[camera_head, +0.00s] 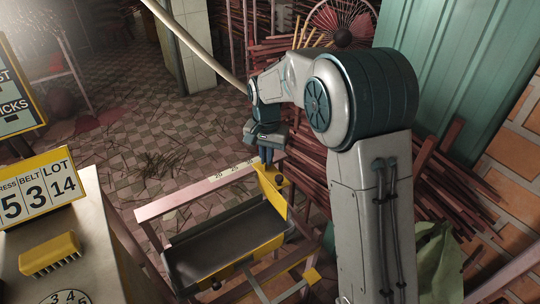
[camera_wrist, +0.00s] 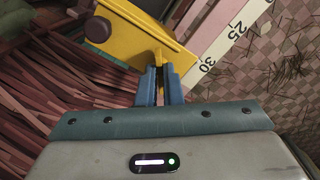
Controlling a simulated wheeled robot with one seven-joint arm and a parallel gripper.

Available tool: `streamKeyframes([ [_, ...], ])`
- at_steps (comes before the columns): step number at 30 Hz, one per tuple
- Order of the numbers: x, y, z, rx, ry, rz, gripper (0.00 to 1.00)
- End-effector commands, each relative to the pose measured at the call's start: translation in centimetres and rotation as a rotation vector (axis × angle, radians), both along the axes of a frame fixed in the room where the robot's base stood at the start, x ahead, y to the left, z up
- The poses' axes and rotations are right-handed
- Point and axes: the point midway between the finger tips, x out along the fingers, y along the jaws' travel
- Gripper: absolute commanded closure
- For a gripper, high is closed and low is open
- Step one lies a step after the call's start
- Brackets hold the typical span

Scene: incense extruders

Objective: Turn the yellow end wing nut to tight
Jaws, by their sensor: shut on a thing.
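A yellow end plate (camera_head: 270,187) stands at the far right end of a low frame with a dark belt (camera_head: 225,243). My gripper (camera_head: 266,156) reaches down to the top of this end plate. In the wrist view the yellow end plate (camera_wrist: 135,33) fills the top middle, with a dark round knob on its left. My gripper's two blue fingers (camera_wrist: 159,72) are close together on a small yellow wing nut (camera_wrist: 158,58) at the plate's lower edge. The fingers hide most of the nut, so its angle cannot be told.
A pale rail with a number scale (camera_head: 205,187) runs left from the end plate. Piles of reddish sticks (camera_head: 310,185) lie close on the right. A bench (camera_head: 98,240) with a yellow brush (camera_head: 50,253) and a number sign (camera_head: 37,190) stands at left. The tiled floor behind is mostly open.

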Motion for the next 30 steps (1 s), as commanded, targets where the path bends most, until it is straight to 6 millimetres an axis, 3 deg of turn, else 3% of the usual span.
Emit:
streamKeyframes([
  [15,0.37,0.17,0.50,0.007,-0.014,-0.440,1.00],
  [30,0.42,0.11,0.45,0.008,-0.014,-0.617,1.00],
])
